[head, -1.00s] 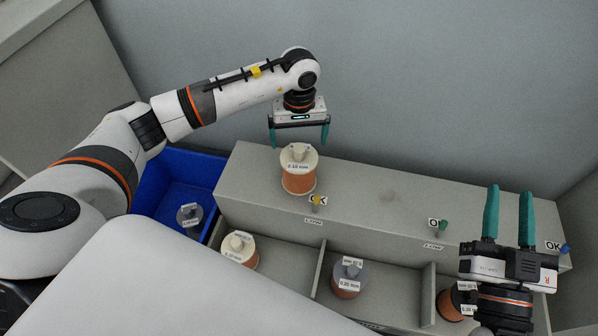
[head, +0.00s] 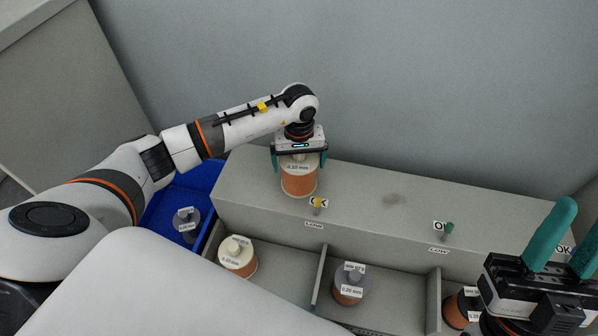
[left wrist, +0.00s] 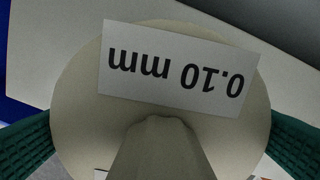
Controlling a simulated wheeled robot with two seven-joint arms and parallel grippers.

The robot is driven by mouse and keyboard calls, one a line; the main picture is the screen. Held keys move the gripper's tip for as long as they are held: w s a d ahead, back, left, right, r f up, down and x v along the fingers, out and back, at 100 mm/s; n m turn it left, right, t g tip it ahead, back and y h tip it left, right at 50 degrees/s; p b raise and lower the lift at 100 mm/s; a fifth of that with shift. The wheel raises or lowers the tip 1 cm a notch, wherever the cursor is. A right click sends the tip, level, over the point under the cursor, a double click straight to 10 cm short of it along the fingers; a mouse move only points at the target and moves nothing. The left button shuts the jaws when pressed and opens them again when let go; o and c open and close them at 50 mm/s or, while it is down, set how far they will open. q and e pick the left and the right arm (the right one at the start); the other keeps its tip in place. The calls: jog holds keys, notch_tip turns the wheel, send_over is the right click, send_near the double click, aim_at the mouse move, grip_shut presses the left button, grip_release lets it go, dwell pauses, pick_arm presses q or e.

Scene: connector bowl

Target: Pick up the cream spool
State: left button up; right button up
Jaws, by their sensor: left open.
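The cream spool (head: 298,184) with copper-coloured winding stands upright on the grey shelf top. Its label reads 0.10 mm. My left gripper (head: 298,163) is open above it, pointing down, with one teal finger on each side of its upper flange. In the left wrist view the cream flange and central knob (left wrist: 158,150) fill the middle, between the two fingers at the left and right edges. I cannot tell whether the fingers touch the flange. My right gripper (head: 568,240) is open and empty at the right edge, its fingers apart.
Another cream-topped spool (head: 238,257) stands in the left lower compartment. Grey-topped spools stand in the middle compartment (head: 350,284) and the blue bin (head: 186,220). Yellow (head: 318,204) and green (head: 448,229) pegs stand along the shelf's front edge.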

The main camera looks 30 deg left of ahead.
pick_arm(q)
jog(key=shift+f, duration=0.1)
jog(key=c, duration=1.8)
jog(key=shift+w+r, duration=0.1)
jog(key=shift+r, duration=0.1)
